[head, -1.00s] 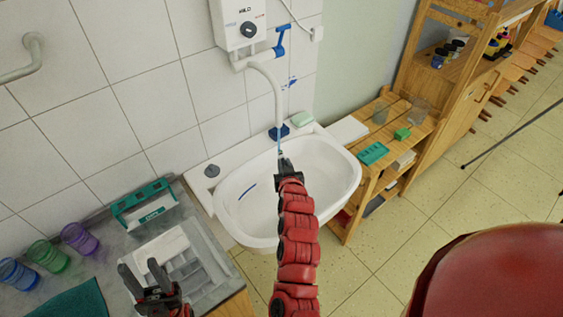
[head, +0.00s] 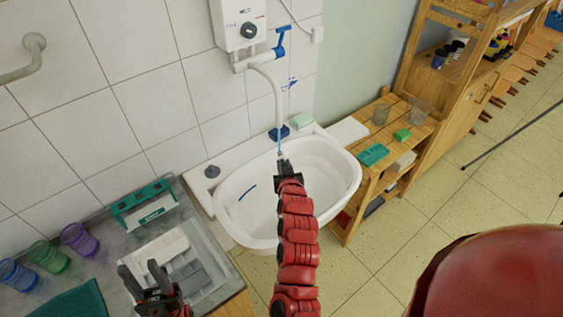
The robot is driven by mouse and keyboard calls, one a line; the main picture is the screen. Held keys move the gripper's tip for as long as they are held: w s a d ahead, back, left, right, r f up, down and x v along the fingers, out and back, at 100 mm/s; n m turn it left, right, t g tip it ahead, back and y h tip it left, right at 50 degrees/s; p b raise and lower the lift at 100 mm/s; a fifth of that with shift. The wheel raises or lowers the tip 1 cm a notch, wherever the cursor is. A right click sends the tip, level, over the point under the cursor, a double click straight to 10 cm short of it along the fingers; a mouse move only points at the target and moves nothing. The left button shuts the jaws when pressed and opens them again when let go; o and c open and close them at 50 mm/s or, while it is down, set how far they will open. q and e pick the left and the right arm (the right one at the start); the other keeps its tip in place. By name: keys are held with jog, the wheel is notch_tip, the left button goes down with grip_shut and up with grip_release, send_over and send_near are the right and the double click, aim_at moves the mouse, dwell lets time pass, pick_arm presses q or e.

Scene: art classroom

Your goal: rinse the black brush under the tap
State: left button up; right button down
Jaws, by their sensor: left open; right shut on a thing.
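The white tap (head: 277,100) curves down from the white heater on the wall. A thin blue stream of water (head: 280,140) falls from its mouth. My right gripper (head: 284,163) is over the white basin (head: 337,180), right at the lower end of the stream, and is shut on a thin thing that I take to be the black brush. The brush is mostly hidden by the jaws and the stream. My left gripper (head: 145,277) is open and empty at the lower left, above the grey counter.
A green and white box (head: 145,207), a pale divided tray (head: 165,246) and several coloured cups (head: 80,238) stand on the counter. A thin blue strip (head: 248,192) shows in the basin. A wooden shelf (head: 372,132) is close to the basin's right. A red rounded object (head: 490,275) is lower right.

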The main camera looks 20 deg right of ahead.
jog(key=shift+d, duration=0.15)
jog(key=shift+a, duration=0.3)
dwell(0.3)
jog(key=shift+s+a+r+p, duration=0.15)
jog(key=shift+s+p, duration=0.25)
jog(key=shift+s, duration=0.2)
jog(key=shift+s+a+p, duration=0.15)
jog(key=shift+s+p, duration=0.2)
jog(key=shift+s, duration=0.6)
jog(key=shift+s+a+p, duration=0.2)
jog(key=shift+s+p, duration=0.15)
jog(key=shift+s, duration=0.6)
jog(key=shift+s+a+p, duration=0.15)
jog(key=shift+s+p, duration=0.2)
jog(key=shift+s, duration=0.6)
